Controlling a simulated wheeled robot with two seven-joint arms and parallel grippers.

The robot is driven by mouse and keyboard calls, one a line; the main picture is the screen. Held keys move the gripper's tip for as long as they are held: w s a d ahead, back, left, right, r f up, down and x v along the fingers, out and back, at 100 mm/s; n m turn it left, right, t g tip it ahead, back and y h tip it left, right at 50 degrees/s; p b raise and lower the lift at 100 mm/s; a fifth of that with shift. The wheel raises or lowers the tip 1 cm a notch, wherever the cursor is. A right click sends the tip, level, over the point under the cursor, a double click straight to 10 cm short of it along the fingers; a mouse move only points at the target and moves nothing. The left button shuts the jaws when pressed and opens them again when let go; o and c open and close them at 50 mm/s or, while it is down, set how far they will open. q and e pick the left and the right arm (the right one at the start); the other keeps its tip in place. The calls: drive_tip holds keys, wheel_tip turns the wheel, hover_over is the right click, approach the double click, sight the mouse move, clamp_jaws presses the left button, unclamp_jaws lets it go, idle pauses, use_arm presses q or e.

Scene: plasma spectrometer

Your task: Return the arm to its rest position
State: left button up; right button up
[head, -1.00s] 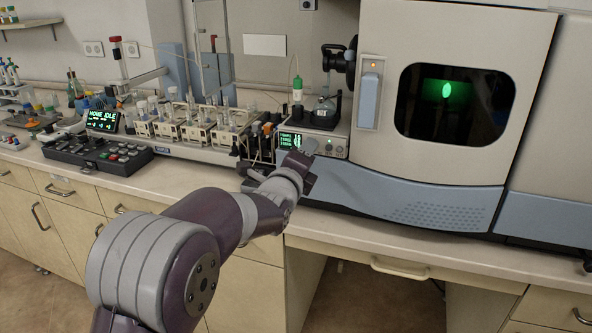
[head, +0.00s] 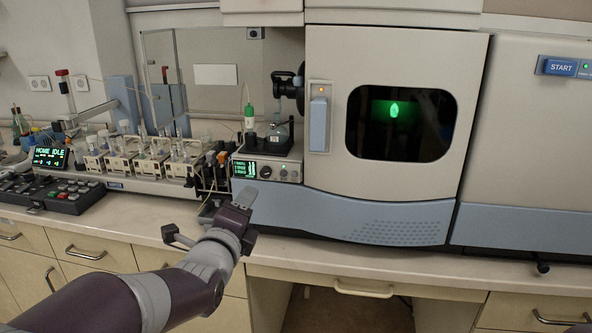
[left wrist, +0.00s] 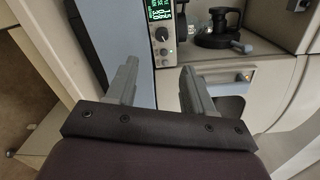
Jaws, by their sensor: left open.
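My left arm comes in from the lower left in the head view. Its gripper (head: 238,207) is over the front edge of the bench, in front of the pump module (head: 268,167) with the green display. In the left wrist view the two grey fingers of this gripper (left wrist: 160,85) stand apart with nothing between them. In the head view the fingers are partly hidden by the wrist.
The spectrometer (head: 470,80) with its green-lit window fills the right of the bench. The autosampler racks (head: 150,165) and a keypad (head: 50,192) stand to the left. The bench front strip (head: 130,215) is mostly clear. Drawer handles (head: 363,290) stick out below it.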

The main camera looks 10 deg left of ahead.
use_arm(q)
drive_tip(key=s+f+n+g, duration=0.3)
drive_tip(key=f+n+g, duration=0.1)
drive_tip(key=f+n, duration=0.25)
drive_tip(key=s+f+n+g, duration=0.3)
drive_tip(key=f+n, duration=0.3)
drive_tip(key=f, duration=0.1)
drive_tip(key=s+f+n+g, duration=0.95)
drive_tip(key=s+f, duration=0.25)
drive_tip(key=s, duration=0.5)
wheel_tip(320, 180, up, 15)
drive_tip(key=p, duration=1.5)
drive_tip(key=shift+w+d, duration=0.3)
drive_tip(key=shift+w, duration=0.15)
